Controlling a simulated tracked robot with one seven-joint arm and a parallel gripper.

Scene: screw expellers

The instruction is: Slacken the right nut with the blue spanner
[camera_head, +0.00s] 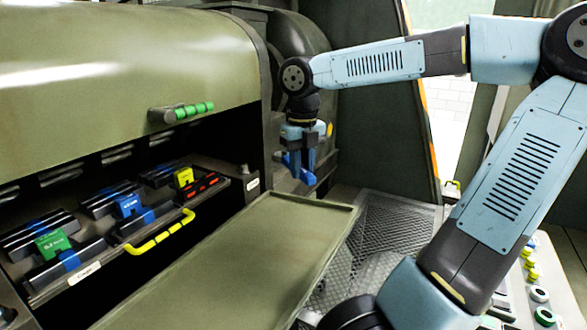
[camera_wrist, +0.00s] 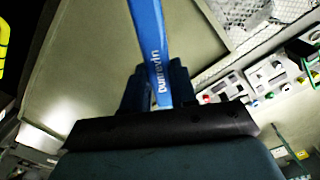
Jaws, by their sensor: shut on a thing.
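My gripper (camera_head: 300,155) hangs from the end of my arm, in front of the dark rounded housing at the back right of the machine. It is shut on the blue spanner (camera_head: 308,177), whose end shows below the fingers. In the wrist view the fingers of my gripper (camera_wrist: 152,88) clasp the spanner's blue handle (camera_wrist: 148,35), which bears white lettering and runs up out of the picture. The spanner's jaw does not show there. I cannot make out the right nut in either view.
A flat olive tray (camera_head: 250,255) lies below and in front of my gripper. A rack (camera_head: 105,270) of dark blocks with green, blue and yellow tags stands at left, with a yellow handle (camera_head: 160,240). Metal mesh (camera_head: 395,225) is at right. A green handle (camera_head: 195,110) juts from the cover.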

